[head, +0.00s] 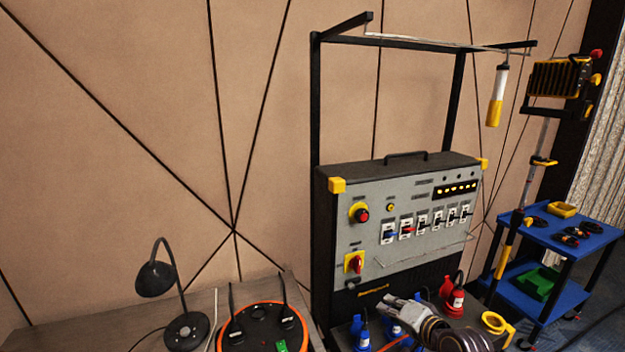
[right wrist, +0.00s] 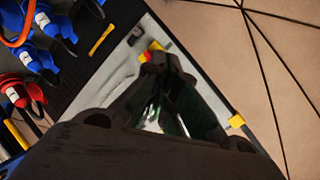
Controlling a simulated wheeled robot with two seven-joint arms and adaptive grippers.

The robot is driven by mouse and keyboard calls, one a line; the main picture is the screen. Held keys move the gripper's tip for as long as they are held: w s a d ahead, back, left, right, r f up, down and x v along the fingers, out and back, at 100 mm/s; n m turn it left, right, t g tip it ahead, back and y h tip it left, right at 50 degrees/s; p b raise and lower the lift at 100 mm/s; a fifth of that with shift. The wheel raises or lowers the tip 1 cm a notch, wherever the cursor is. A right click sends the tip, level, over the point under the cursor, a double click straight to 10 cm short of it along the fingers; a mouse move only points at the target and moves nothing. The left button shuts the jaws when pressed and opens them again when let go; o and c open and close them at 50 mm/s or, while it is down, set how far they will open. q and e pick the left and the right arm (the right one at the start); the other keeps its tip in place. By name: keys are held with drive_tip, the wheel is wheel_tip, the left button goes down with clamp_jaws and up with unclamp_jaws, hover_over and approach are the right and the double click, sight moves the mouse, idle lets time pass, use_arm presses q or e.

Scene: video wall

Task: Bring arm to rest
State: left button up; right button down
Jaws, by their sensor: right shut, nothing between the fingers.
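My right gripper (head: 391,299) is low in the head view, in front of the lower part of a grey control panel (head: 408,232). Its fingers are closed and hold nothing. In the right wrist view the dark fingers of the right gripper (right wrist: 160,68) come together at the tips in front of the panel. My right arm (head: 450,334) reaches in from the bottom edge. My left gripper and left arm do not show.
Blue and red plugs (head: 453,304) stand close around the right gripper. A yellow ring-shaped holder (head: 497,326) is to its right. A desk lamp (head: 156,279) and an orange-rimmed cable reel (head: 252,305) stand left. A blue cart (head: 580,240) is at far right.

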drive_tip(key=s+d+f+n+g+h, duration=0.1)
drive_tip(key=s+f+n+g+h, duration=0.15)
drive_tip(key=s+f, duration=0.45)
drive_tip(key=s+f+n+g+h, duration=0.1)
drive_tip(key=s+f+n+g, duration=0.2)
drive_tip(key=s, duration=0.7)
drive_tip(key=s+d+f+n+g+h, duration=0.1)
drive_tip(key=s+f+n+g+h, duration=0.2)
drive_tip(key=s, duration=0.6)
wheel_tip(320, 180, down, 34)
drive_tip(key=s+n+g+y, duration=0.2)
drive_tip(key=s, duration=0.1)
drive_tip(key=s+d+f, duration=0.2)
drive_tip(key=s+f, duration=0.8)
drive_tip(key=s, duration=0.1)
drive_tip(key=s+d+f, duration=0.2)
drive_tip(key=s+f, duration=0.8)
drive_tip(key=s, duration=0.1)
drive_tip(key=shift+g+h, duration=0.35)
